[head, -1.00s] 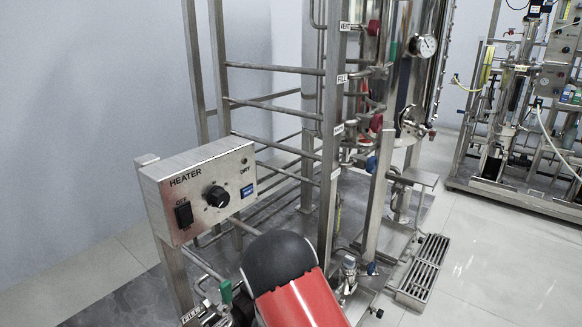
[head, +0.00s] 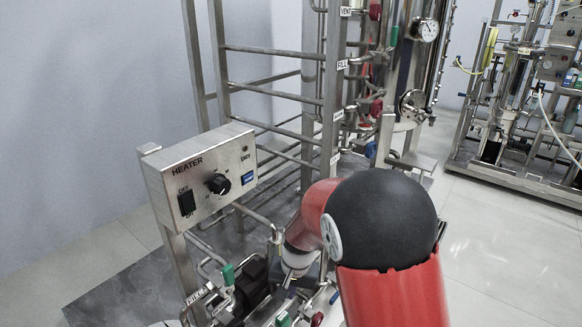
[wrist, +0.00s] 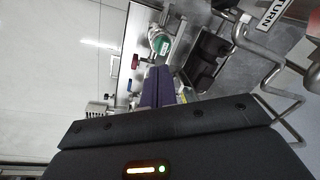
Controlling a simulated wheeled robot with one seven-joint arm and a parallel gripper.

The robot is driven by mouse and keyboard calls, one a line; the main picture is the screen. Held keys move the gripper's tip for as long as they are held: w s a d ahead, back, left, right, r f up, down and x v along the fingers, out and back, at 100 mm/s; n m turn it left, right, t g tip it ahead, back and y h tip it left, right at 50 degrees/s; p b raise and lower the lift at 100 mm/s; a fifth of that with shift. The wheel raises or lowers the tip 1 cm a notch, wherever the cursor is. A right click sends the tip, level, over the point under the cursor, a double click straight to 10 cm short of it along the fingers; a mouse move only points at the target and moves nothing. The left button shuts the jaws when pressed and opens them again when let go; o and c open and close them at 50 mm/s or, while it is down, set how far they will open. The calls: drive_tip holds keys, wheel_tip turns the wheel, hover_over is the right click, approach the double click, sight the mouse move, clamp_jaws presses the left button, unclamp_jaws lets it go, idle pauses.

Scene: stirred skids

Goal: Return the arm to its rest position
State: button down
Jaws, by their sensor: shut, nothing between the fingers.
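My arm (head: 385,225), red with a large black joint cover, rises at the lower right of the head view and bends down to the left in front of the skid. My gripper (wrist: 158,72) shows in the wrist view as a dark body with narrow purple-grey fingers close together, with nothing between them. It points at the skid's low pipework. The skid's heater box (head: 203,177), with a black knob and switches, stands left of the arm.
The skid's upright frame post (head: 333,90) and pipes stand close behind the arm. Low pipes and a dark pump (head: 255,285) lie left of and below it. Another skid (head: 520,110) stands at the far right. Tiled floor (head: 500,240) is clear to the right.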

drive_tip(key=s+d+r+t, duration=0.1)
drive_tip(key=s+d+r, duration=0.3)
drive_tip(key=r, duration=0.3)
drive_tip(key=s+d+r+t, duration=0.1)
drive_tip(key=s+d+r, duration=0.25)
drive_tip(key=r, duration=0.45)
drive_tip(key=s+d+r+t, duration=0.1)
drive_tip(key=s+d+r, duration=0.2)
drive_tip(key=s, duration=0.3)
drive_tip(key=s+d+r+n+t+h, duration=0.1)
drive_tip(key=s+d+r, duration=0.2)
drive_tip(key=s+d, duration=0.2)
drive_tip(key=shift+s+r+t, duration=0.15)
drive_tip(key=shift+s+t, duration=0.15)
drive_tip(key=shift+s, duration=1)
drive_tip(key=shift+d, duration=0.1)
